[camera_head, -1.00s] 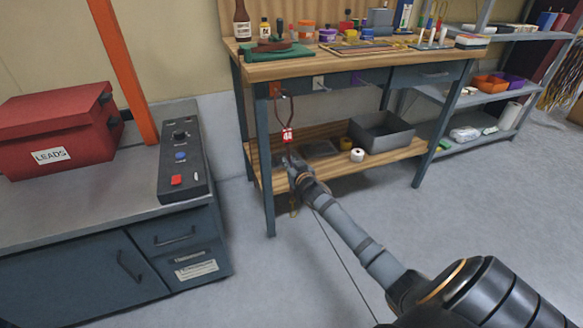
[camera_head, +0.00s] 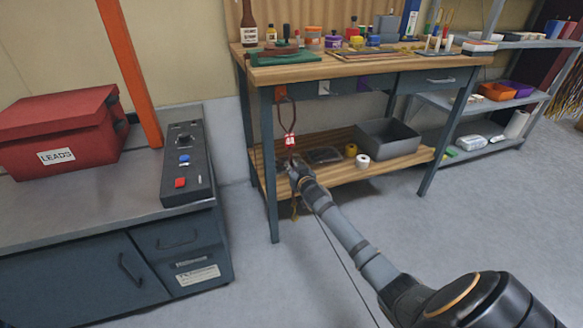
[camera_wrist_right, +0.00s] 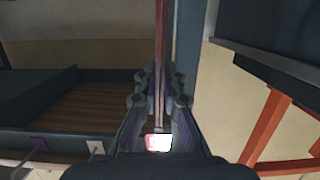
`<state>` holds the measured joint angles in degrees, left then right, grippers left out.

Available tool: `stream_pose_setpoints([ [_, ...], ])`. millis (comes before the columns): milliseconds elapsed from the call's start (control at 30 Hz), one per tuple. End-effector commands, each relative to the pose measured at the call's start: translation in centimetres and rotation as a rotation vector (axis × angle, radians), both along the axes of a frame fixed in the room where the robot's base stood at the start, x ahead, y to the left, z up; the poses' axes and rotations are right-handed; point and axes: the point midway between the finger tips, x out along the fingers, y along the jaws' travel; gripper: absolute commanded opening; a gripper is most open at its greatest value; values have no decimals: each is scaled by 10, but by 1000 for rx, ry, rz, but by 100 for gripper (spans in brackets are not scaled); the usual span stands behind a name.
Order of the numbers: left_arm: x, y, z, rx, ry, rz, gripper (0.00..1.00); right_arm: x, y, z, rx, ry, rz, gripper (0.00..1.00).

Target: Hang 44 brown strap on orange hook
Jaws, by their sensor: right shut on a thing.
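The brown strap (camera_head: 294,112) hangs as a narrow loop at the front left of the workbench, with a red and white tag marked 44 (camera_head: 290,141) on it. My right gripper (camera_head: 293,164) is shut on the strap below the tag. In the right wrist view the strap (camera_wrist_right: 160,50) runs between the fingers (camera_wrist_right: 159,78). The orange hook (camera_head: 280,93) is on the bench's front edge, close beside the strap's top. I cannot tell whether the loop is around the hook or only near it. My left gripper is out of view.
The workbench (camera_head: 330,68) has a lower shelf holding a grey bin (camera_head: 385,140) and tape rolls. Its front left leg (camera_head: 268,190) stands close to my gripper. A white hook (camera_head: 323,89) and a purple one are further right. A cabinet with a red box (camera_head: 60,115) stands left.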

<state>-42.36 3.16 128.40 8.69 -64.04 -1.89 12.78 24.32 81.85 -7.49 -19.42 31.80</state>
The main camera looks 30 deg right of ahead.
Motion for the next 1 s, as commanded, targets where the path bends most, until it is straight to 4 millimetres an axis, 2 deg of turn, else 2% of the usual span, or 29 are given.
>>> stream_pose_setpoints([
  [233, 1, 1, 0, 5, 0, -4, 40, 0, 0, 0, 0, -1, 0, 0],
  [267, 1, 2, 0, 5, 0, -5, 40, 0, 0, 0, 0, -1, 0, 12],
  [433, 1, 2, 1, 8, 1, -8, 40, 0, 0, 0, 0, -1, 0, 34],
  [767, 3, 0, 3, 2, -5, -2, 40, -3, 0, 0, -1, 2, -1, 34],
  [867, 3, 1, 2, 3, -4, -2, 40, -14, 2, 1, -4, 3, 0, 34],
  [1000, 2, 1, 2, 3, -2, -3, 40, -44, 9, 7, -6, 4, 2, 34],
])
